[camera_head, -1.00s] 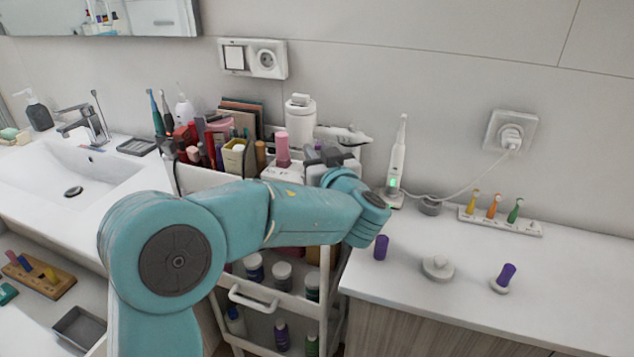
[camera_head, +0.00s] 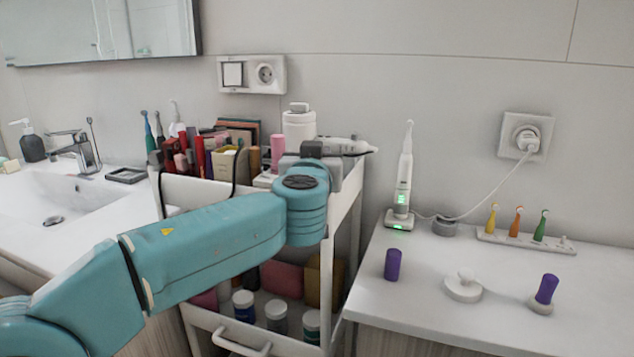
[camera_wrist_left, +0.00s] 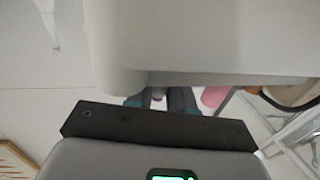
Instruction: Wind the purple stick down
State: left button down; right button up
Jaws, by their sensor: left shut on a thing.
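My left gripper (camera_head: 310,158) is at the top of the cart, mostly behind my teal wrist. An upright purple cylinder (camera_head: 393,264) stands on the right counter. Another purple cylinder (camera_head: 546,289) leans slightly on a small white base (camera_head: 540,306) farther right. My right gripper is not in view.
The cart top (camera_head: 180,188) is crowded with cosmetics, with a pink stick (camera_head: 278,150) close by the gripper. A white bottle (camera_head: 299,128) stands behind. The right counter (camera_head: 420,310) holds an electric toothbrush (camera_head: 404,180), a white knobbed disc (camera_head: 463,286) and small brush heads (camera_head: 516,222).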

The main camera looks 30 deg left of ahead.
pick_arm(q)
jog(key=m+h, duration=0.1)
jog(key=t+h+b, duration=0.1)
jog(key=shift+a+f+m+h, duration=0.15)
jog(key=shift+f+m+h, duration=0.15)
jog(key=shift+m, duration=0.1)
jog(key=shift+r+m+t+h, duration=0.2)
jog(key=shift+m+t+h, duration=0.1)
jog(key=shift+m+h, duration=0.3)
jog(key=m+h+p, duration=0.2)
jog(key=h+p, duration=0.1)
jog(key=p, duration=0.1)
jog(key=m+h+p, duration=0.2)
jog(key=h+p, duration=0.1)
jog(key=p, duration=0.2)
jog(key=m+h+p, duration=0.2)
jog(key=h+p, duration=0.1)
jog(key=p, duration=0.2)
jog(key=shift+r+h, duration=0.3)
jog(key=shift+r, duration=0.05)
jog(key=shift+f+m+h+p, duration=0.3)
jog(key=shift+h+p, duration=0.3)
jog(key=shift+p, duration=0.35)
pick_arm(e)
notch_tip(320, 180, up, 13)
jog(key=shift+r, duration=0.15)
pick_arm(q)
jog(key=c, duration=1.1)
grip_release()
